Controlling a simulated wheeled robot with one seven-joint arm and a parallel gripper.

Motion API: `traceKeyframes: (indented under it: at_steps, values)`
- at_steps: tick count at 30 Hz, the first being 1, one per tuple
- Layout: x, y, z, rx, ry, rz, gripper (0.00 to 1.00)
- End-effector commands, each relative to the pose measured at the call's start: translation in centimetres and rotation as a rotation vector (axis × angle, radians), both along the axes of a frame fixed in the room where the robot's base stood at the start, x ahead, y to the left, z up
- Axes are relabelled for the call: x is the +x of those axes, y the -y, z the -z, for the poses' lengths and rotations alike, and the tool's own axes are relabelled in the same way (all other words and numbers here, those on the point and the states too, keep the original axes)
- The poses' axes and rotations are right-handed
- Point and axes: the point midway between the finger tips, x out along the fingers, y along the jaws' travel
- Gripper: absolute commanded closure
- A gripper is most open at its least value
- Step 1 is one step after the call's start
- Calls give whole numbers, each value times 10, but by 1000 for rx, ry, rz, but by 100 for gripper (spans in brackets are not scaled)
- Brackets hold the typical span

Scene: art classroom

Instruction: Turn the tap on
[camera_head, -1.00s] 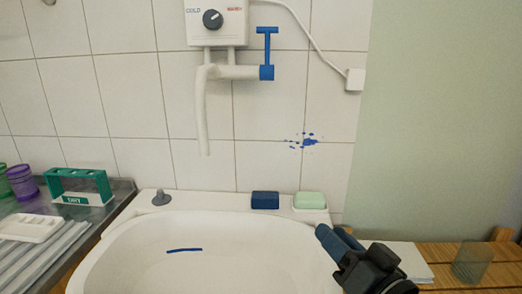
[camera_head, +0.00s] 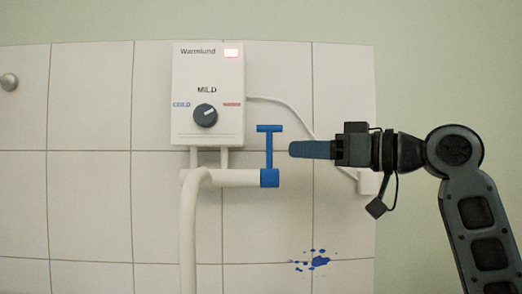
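The tap is a white pipe (camera_head: 225,178) under the water heater, with a long white spout (camera_head: 188,240) curving down at its left. At its right end is a blue collar (camera_head: 269,178) with a blue T-shaped handle (camera_head: 269,148) standing upright. No water shows, but the spout's lower end is out of view. My gripper (camera_head: 294,150) points left, its blue fingertips just right of the handle's stem, below the crossbar, with a small gap in the picture. The fingers overlap side-on, so their opening is hidden. Nothing shows held.
A white cable (camera_head: 290,108) runs behind my gripper to a wall box (camera_head: 370,184). Blue paint splashes (camera_head: 312,261) mark the tiles below.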

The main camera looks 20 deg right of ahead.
Motion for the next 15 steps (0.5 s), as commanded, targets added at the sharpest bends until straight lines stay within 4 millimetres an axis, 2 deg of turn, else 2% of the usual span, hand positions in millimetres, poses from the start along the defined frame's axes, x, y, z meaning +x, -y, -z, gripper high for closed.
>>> traceKeyframes:
  at_steps: [3,7,15]
  values:
    - [-3,0,-10,-37,3,-12,67]
    - [1,-4,-12,-45,0,-17,67]
    - [32,-29,-12,-43,0,-18,67]
